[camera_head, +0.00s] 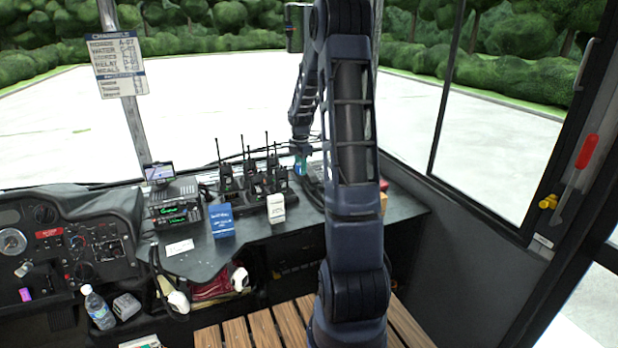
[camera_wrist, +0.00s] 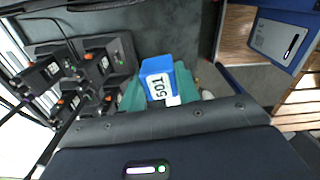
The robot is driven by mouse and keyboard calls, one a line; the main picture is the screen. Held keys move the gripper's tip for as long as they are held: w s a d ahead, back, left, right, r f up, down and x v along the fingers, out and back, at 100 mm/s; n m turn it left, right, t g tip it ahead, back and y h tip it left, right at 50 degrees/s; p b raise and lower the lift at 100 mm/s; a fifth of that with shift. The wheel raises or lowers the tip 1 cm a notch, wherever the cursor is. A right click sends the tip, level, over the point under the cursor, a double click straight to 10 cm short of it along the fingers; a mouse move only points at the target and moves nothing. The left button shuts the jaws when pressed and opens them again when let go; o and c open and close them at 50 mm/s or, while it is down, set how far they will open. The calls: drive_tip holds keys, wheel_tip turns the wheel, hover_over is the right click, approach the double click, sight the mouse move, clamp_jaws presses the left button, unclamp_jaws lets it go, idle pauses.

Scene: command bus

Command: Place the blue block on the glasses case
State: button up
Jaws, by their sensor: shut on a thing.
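My gripper (camera_head: 299,168) is at the back of the dark counter, to the right of the radios, partly beside my own arm. In the wrist view its teal fingers (camera_wrist: 160,98) are shut on a blue block (camera_wrist: 157,67) with a white label reading 501. The block appears above or at the counter surface; its exact height is unclear. I cannot pick out the glasses case with certainty in either view; my arm hides part of the counter's right side.
Several handheld radios stand upright with tall antennas in a charger (camera_wrist: 119,58), left of the gripper. A blue carton (camera_head: 221,221) and a white box (camera_head: 276,208) stand near the counter's front. A radio set (camera_head: 176,212) is further left. The counter's far right (camera_head: 404,206) looks bare.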

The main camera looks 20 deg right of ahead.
drive_tip(key=w+d+r+m, duration=0.15)
drive_tip(key=d+m, duration=0.35)
drive_tip(key=d, duration=1.5)
drive_tip(key=w+d+r+m, duration=0.1)
drive_tip(key=d+r+m, duration=0.35)
drive_tip(key=d, duration=1.55)
drive_tip(key=shift+m, duration=0.55)
drive_tip(key=f, duration=2.1)
drive_tip(key=shift+s+f, duration=0.25)
drive_tip(key=shift+f, duration=0.05)
drive_tip(key=o, duration=0.9)
drive_tip(key=shift+f, duration=0.15)
drive_tip(key=shift+o, duration=0.3)
